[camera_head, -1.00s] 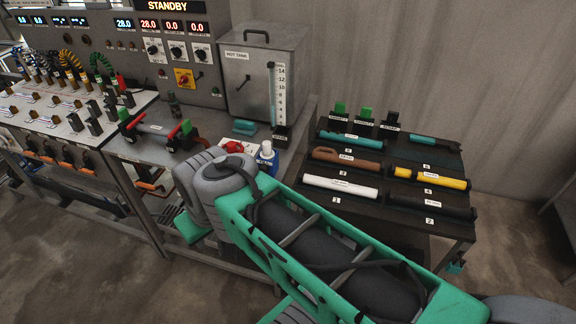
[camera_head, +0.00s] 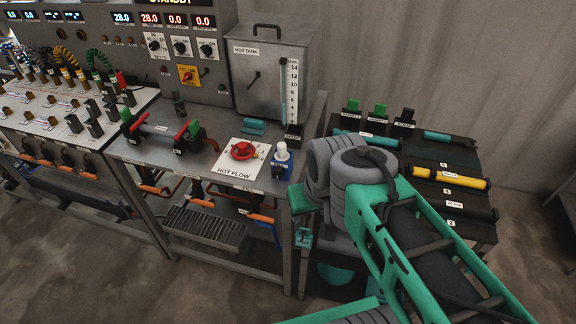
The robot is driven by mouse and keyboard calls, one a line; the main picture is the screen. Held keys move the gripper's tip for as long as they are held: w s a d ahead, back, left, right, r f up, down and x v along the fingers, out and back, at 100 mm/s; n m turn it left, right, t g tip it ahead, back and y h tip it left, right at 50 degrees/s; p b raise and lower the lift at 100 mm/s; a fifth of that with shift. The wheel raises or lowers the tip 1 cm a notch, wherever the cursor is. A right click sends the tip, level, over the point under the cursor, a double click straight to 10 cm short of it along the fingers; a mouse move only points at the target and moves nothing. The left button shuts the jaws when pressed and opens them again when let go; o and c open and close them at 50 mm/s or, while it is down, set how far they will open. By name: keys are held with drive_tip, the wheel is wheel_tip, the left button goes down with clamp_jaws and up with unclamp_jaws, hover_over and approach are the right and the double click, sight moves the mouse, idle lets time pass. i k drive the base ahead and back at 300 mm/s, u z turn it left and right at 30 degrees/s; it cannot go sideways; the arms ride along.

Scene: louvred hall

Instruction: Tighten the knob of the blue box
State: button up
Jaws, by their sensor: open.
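The blue box (camera_head: 281,169) sits near the front right corner of the bench, just right of the hot flow plate. Its white knob (camera_head: 282,152) stands upright on top. How tight the knob is cannot be seen. My gripper is not in view. My grey elbow joint and teal arm links stand in front, right of the blue box, with a visible gap between them and the box.
A red valve wheel (camera_head: 242,150) on the white hot flow plate (camera_head: 235,172) is left of the box. The metal hot tank (camera_head: 262,85) stands behind. A dark rack (camera_head: 455,155) with labelled tubes is at right, partly behind my arm.

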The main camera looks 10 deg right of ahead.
sight(278, 172)
drive_tip(key=z, duration=0.55)
drive_tip(key=k, duration=1.15)
drive_tip(key=u, duration=1)
drive_tip(key=i, duration=0.95)
drive_tip(key=u, duration=1.25)
